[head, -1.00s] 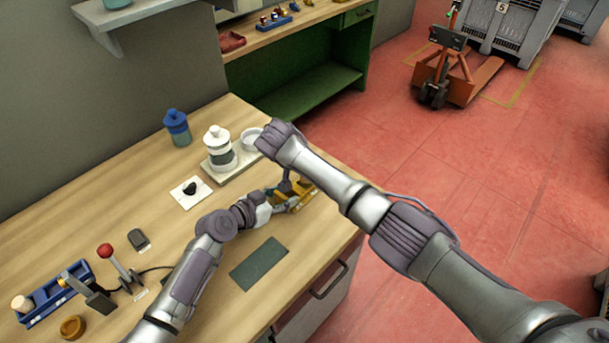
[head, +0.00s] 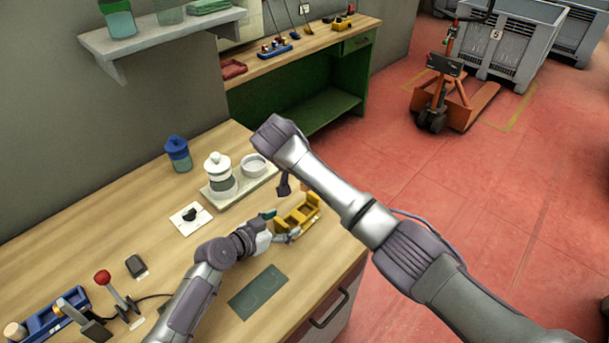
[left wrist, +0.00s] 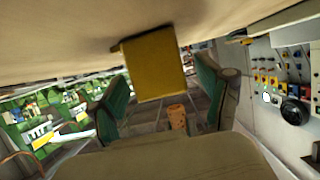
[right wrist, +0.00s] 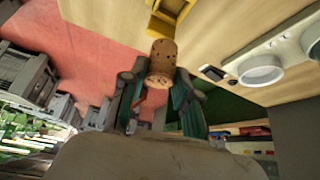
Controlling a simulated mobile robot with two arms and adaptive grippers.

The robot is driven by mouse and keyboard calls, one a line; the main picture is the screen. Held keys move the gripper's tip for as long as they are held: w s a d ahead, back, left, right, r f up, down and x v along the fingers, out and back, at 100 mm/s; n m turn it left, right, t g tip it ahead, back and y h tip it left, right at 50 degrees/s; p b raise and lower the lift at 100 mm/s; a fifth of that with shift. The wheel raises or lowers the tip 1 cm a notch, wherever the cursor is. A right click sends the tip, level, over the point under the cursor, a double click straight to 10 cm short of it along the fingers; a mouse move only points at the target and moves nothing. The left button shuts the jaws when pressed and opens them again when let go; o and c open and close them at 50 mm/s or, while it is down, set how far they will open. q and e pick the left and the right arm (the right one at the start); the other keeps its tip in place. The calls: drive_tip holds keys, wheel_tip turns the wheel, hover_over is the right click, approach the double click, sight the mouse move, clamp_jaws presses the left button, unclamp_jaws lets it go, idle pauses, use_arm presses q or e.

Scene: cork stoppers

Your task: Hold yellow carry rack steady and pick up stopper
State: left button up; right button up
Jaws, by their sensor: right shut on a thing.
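The yellow carry rack (head: 308,207) stands on the bench near its right edge. My left gripper (head: 279,226) is open at the rack's near left end. In the left wrist view the yellow end of the rack (left wrist: 155,65) shows between spread teal fingers, with gaps on both sides. My right gripper (head: 284,186) is above and behind the rack, clear of it. In the right wrist view it is shut on a brown cork stopper (right wrist: 161,64), with the rack (right wrist: 165,18) beyond.
A white bottle (head: 219,170) and a shallow white dish (head: 254,165) stand on a board behind the rack. A dark green mat (head: 258,291) lies in front. A blue tray (head: 45,318) and a red-knobbed lever (head: 103,277) are at left.

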use_arm(q)
drive_tip(key=shift+s+a, duration=0.1)
drive_tip(key=v, duration=1.1)
drive_tip(key=shift+s+a+r, duration=0.15)
drive_tip(key=shift+s+a, duration=0.05)
drive_tip(key=shift+s, duration=0.15)
